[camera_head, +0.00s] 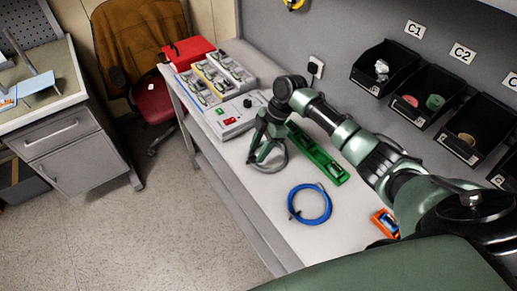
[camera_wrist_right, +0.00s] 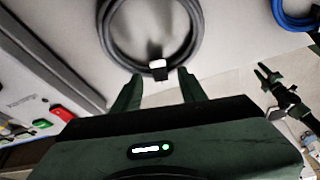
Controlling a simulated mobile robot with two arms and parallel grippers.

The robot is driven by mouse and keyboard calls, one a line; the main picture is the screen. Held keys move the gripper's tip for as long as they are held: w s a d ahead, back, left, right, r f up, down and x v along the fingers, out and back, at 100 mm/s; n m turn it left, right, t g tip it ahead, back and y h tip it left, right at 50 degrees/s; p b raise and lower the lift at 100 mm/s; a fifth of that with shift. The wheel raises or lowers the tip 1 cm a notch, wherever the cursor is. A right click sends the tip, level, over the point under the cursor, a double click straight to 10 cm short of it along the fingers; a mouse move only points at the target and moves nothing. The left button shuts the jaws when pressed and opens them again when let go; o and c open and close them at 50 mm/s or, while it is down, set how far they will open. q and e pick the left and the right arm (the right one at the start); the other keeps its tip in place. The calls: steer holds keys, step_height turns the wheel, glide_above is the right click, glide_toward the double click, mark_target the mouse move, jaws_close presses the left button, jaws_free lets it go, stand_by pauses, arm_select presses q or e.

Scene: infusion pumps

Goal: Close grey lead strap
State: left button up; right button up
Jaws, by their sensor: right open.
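The grey lead is a dark coil (camera_head: 283,160) lying on the bench, partly hidden by my right gripper (camera_head: 259,157) in the head view. In the right wrist view the coil (camera_wrist_right: 107,38) fills the top middle, with a small white-and-black strap (camera_wrist_right: 158,69) on its near side. My right gripper (camera_wrist_right: 160,88) is open and empty, its fingers either side of the strap and apart from it in the picture. I cannot tell their height above the bench. What looks like my left gripper (camera_wrist_right: 282,97) shows small at the right of the wrist view, its jaw state unclear.
A blue coil (camera_head: 329,211) lies to the right, with a green tray (camera_head: 325,161) behind. A grey box with red and green buttons (camera_head: 232,119) stands left of the gripper. An orange-and-blue item (camera_head: 384,222) lies near my arm. Black bins (camera_head: 386,66) line the back wall.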

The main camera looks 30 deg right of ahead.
steer(key=b+v, duration=0.2)
steer(key=v, duration=0.5)
steer(key=shift+r, duration=0.25)
steer(key=shift+f, duration=0.1)
